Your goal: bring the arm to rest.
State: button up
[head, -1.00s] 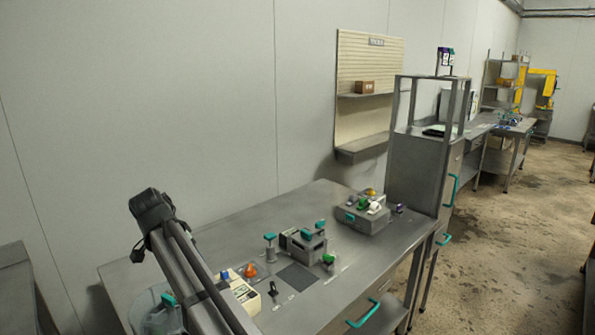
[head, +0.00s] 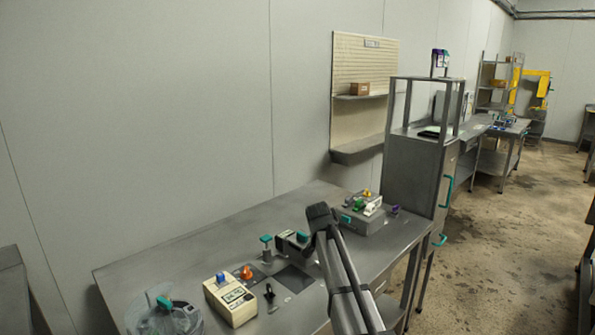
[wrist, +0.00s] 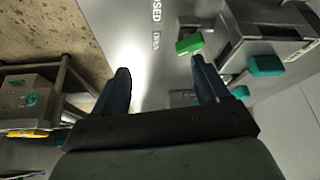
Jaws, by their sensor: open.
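My arm reaches over the metal bench (head: 190,254) in the head view, its dark wrist end in front of the middle of the bench. The fingers are not clear there. In the wrist view my gripper (wrist: 162,82) has its two dark fingers wide apart with nothing between them. Beyond the fingers is a grey panel with printed lettering. A green part (wrist: 190,43) and a grey block with teal knobs (wrist: 268,27) are to the right of the fingers, apart from them as far as I can tell.
On the bench are a cream meter box (head: 230,300), an orange knob (head: 246,272), a teal-topped post (head: 266,249) and a clear round vessel (head: 165,318). A grey box with coloured valves (head: 362,218) stands at the far end, beside a tall cabinet (head: 415,170).

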jog(key=d+f, duration=0.3)
jog(key=d, duration=0.6)
jog(key=d+f, duration=0.2)
jog(key=d, duration=0.8)
jog(key=s+d+f+g, duration=0.1)
jog(key=s+d+f, duration=0.4)
jog(key=f, duration=0.5)
jog(key=s+a+f+n+g+y, duration=0.15)
jog(key=s+a+f, duration=0.35)
jog(key=s+f, duration=0.7)
jog(key=s+a+f+n+g, duration=0.25)
jog(key=s+a+f, duration=0.35)
jog(key=s+f, duration=0.6)
jog(key=s+a+f+n+g, duration=0.1)
jog(key=s+a+f+g, duration=0.1)
jog(key=s, duration=0.8)
jog(key=s+a+f+g+y, duration=0.1)
jog(key=s+f, duration=0.4)
jog(key=s, duration=0.6)
jog(key=s+a+f+n+g, duration=0.1)
jog(key=s+a+f+g, duration=0.2)
jog(key=s, duration=0.8)
jog(key=shift+a+f+n, duration=0.3)
jog(key=shift+a+f, duration=0.15)
jog(key=shift+a, duration=0.05)
